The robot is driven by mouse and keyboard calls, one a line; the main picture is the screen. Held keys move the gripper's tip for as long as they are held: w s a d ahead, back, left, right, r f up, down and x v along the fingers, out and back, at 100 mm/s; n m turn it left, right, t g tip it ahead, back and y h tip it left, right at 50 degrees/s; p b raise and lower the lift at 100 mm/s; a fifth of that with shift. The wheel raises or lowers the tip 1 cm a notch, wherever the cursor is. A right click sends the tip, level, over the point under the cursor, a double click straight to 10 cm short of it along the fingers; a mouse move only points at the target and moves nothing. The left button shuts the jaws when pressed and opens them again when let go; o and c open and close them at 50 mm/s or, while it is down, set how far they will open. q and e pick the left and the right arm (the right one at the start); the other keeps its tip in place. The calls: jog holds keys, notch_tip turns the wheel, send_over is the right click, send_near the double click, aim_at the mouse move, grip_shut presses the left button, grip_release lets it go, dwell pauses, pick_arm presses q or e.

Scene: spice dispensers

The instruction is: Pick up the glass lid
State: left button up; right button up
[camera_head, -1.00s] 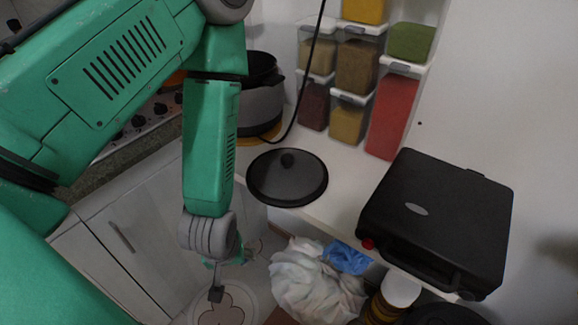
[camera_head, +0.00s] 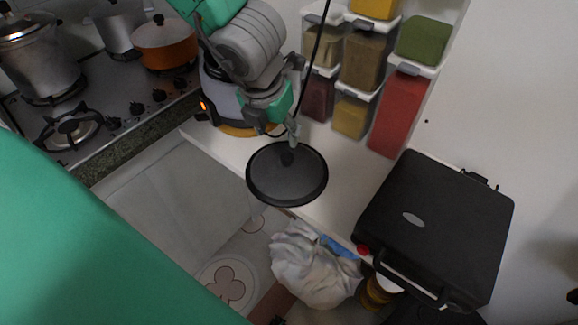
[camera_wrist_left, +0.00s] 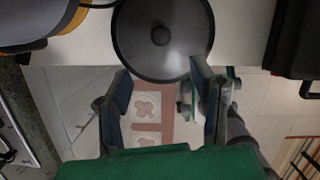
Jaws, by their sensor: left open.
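The glass lid (camera_head: 287,185) is a round dark disc with a knob on top, lying on the white counter near its front edge. It also shows at the top of the left wrist view (camera_wrist_left: 165,58), knob facing up. My right gripper is not in view.
A black case-like appliance (camera_head: 435,225) stands right of the lid. Spice dispensers (camera_head: 352,117) stand behind it. A stove (camera_head: 100,100) with pots is at the left. A white bag (camera_head: 315,268) is below the counter's front edge.

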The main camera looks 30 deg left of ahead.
aim_at(287, 155)
pick_arm(q)
jog(key=x, duration=0.3)
jog(key=b+x, duration=0.1)
jog(key=x, duration=0.1)
jog(key=shift+w+a+f, duration=0.15)
jog(key=shift+a+f, duration=0.1)
jog(key=shift+w+d+f, duration=0.2)
jog(key=shift+d+f, duration=0.05)
jog(key=shift+f, duration=0.45)
jog(key=x, duration=0.3)
jog(key=shift+w+d+f+b, duration=0.15)
jog(key=shift+w+f+b, duration=0.15)
jog(key=shift+w+b, duration=0.05)
jog(key=shift+w+f, duration=0.15)
jog(key=shift+f, duration=0.15)
jog(key=shift+a+r, duration=0.1)
jog(key=shift+a, duration=0.1)
jog(key=shift+c, duration=0.4)
grip_shut()
jog(key=shift+d, duration=0.1)
